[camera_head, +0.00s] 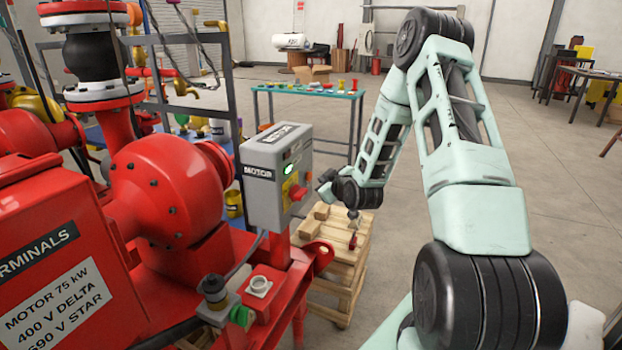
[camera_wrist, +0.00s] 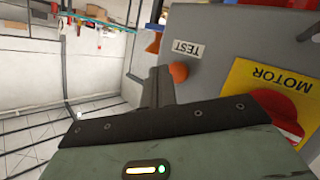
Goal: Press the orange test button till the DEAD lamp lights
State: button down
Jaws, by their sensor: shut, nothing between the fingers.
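The orange test button (camera_wrist: 179,72) sits on the grey control box (camera_wrist: 215,22) beside a white TEST label (camera_wrist: 188,50) in the wrist view. My gripper (camera_wrist: 161,72) is shut and empty, its tips right beside the button. I cannot tell whether they touch it.
A red knob (camera_head: 298,193) on a yellow plate is close to my gripper; this knob (camera_wrist: 278,108) also shows in the wrist view. Red pump parts (camera_head: 165,190) crowd the left. A wooden pallet stack (camera_head: 345,262) stands below my gripper. Open floor (camera_head: 560,190) lies right.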

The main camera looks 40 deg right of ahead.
jog(key=shift+s+d, duration=0.35)
jog(key=shift+s, duration=0.5)
jog(key=shift+s+d, duration=0.35)
jog(key=shift+s, duration=0.45)
